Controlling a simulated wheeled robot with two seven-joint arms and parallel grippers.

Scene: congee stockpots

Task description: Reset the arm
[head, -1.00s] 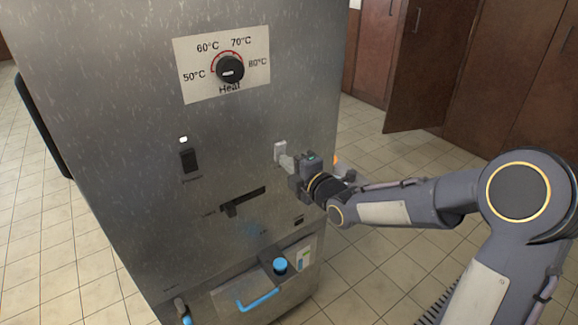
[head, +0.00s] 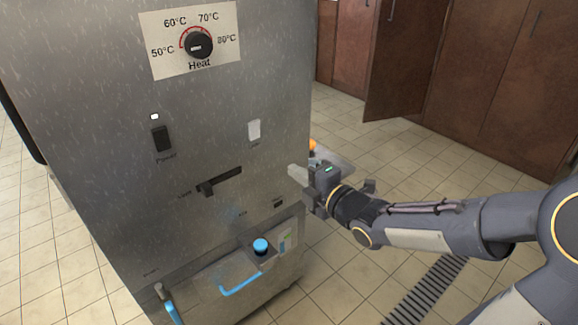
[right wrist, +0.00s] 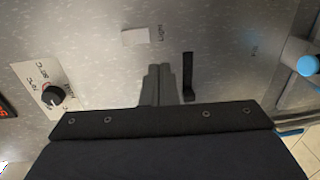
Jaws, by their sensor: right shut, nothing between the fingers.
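My right gripper (head: 297,176) is in the head view, just in front of the right side of a steel machine's front panel (head: 215,110). Its fingers are shut with nothing between them. In the right wrist view the shut fingers (right wrist: 161,82) point toward the panel, below a white switch (right wrist: 141,35). That white switch (head: 254,130) also shows in the head view, up and left of the fingers, with a visible gap. My left gripper is not in view.
The panel carries a heat knob (head: 198,43), a black power switch (head: 163,139) and a slide lever (head: 206,188). Below are a blue cap (head: 261,246) and a blue handle (head: 240,284). Brown cabinets (head: 470,80) stand behind.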

